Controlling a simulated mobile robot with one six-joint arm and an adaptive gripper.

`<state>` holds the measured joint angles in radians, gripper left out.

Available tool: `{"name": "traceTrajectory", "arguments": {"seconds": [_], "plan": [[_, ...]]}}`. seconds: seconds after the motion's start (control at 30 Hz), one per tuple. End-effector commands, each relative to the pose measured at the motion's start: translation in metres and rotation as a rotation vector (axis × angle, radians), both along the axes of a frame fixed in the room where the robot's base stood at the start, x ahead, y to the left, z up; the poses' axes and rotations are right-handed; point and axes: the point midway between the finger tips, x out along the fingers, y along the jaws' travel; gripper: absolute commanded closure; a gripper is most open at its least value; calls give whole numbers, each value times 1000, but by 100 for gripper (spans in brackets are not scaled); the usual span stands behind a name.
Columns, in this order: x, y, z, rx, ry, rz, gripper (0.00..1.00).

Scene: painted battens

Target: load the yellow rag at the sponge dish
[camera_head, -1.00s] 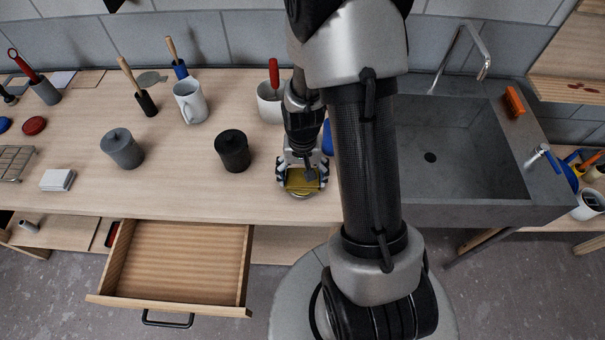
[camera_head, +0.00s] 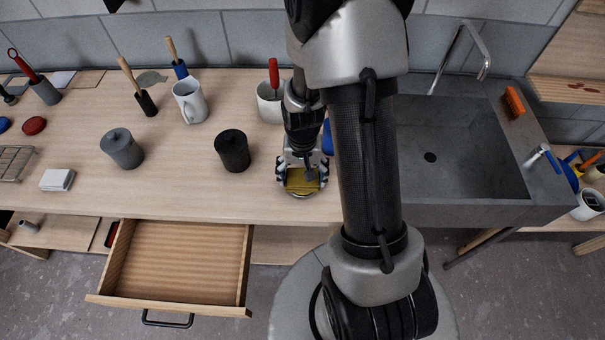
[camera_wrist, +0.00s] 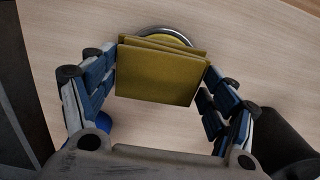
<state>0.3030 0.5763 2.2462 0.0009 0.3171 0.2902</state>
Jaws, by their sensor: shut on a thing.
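The yellow rag (camera_head: 301,181) is folded and sits between the fingers of my gripper (camera_head: 303,172) near the front edge of the worktop. In the wrist view the rag (camera_wrist: 158,76) shows as a stack of folded layers, with the blue-padded fingers of my gripper (camera_wrist: 160,85) against its two sides. A round dish with a shiny metal rim (camera_wrist: 168,33) shows behind and below the rag, mostly hidden by it. I cannot tell for sure that it is the sponge dish, or whether the rag touches it.
A black canister (camera_head: 232,152) stands left of my gripper, with a grey canister (camera_head: 122,149) further left. A white pot (camera_head: 270,103) stands behind. A blue thing (camera_head: 328,138) is partly hidden by my arm. The drawer (camera_head: 178,262) below is open and empty. The sink (camera_head: 455,150) is at right.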

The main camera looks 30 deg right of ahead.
Motion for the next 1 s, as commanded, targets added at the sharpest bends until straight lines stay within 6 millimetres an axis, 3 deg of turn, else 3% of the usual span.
{"name": "traceTrajectory", "arguments": {"seconds": [1.0], "plan": [[-1, 0, 70, 0, 2, 0, 40]]}}
